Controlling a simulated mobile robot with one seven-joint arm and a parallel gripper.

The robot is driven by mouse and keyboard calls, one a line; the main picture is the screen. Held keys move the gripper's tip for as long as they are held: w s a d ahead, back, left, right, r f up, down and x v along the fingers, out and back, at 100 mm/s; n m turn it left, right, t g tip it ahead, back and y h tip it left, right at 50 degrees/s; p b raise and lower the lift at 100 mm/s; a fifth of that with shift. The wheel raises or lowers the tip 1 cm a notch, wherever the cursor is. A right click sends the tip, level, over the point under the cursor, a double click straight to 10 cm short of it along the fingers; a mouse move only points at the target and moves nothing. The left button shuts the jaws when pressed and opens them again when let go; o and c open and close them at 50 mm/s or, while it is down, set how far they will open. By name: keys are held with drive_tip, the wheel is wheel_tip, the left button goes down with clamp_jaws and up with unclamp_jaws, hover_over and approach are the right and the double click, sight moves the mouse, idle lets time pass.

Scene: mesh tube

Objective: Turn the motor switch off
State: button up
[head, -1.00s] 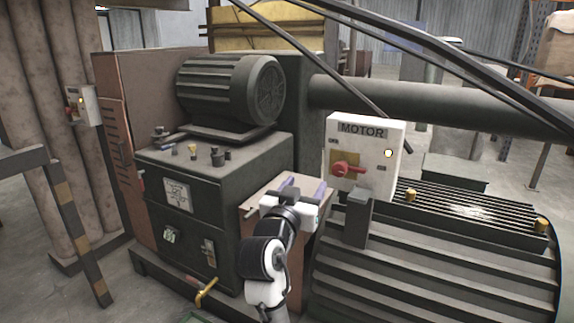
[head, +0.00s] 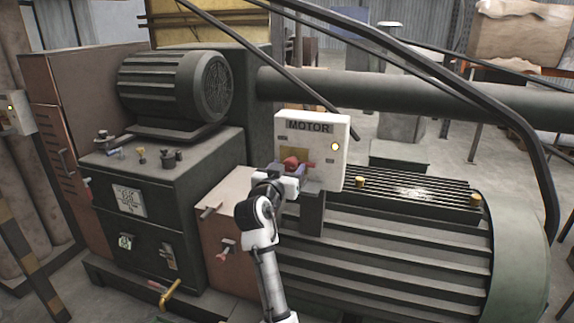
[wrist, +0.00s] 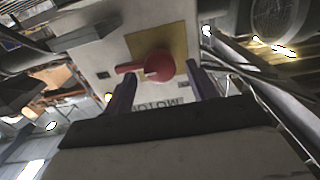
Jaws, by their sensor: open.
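The white motor switch box (head: 328,135), labelled MOTOR, stands on a dark post on the ribbed motor housing. Its red rotary switch (head: 292,162) sits on a yellow plate, with a lit yellow lamp to its upper right. In the wrist view the red switch (wrist: 158,67) is in front of my gripper, its handle pointing left. My gripper (wrist: 162,85) is open, its two purple fingers on either side of the switch's lower part. Whether they touch the switch cannot be told. In the head view my gripper (head: 290,177) is just below the switch and partly covers it.
A dark cabinet (head: 150,195) with a motor (head: 175,90) on top stands to the left. The ribbed motor housing (head: 390,250) fills the lower right. A thick pipe (head: 420,95) and dark bars run behind and beside the box. Another small switch box (head: 15,113) is at far left.

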drive_tip(key=shift+w+d, duration=0.1)
drive_tip(key=shift+w, duration=0.2)
drive_tip(key=c, duration=1)
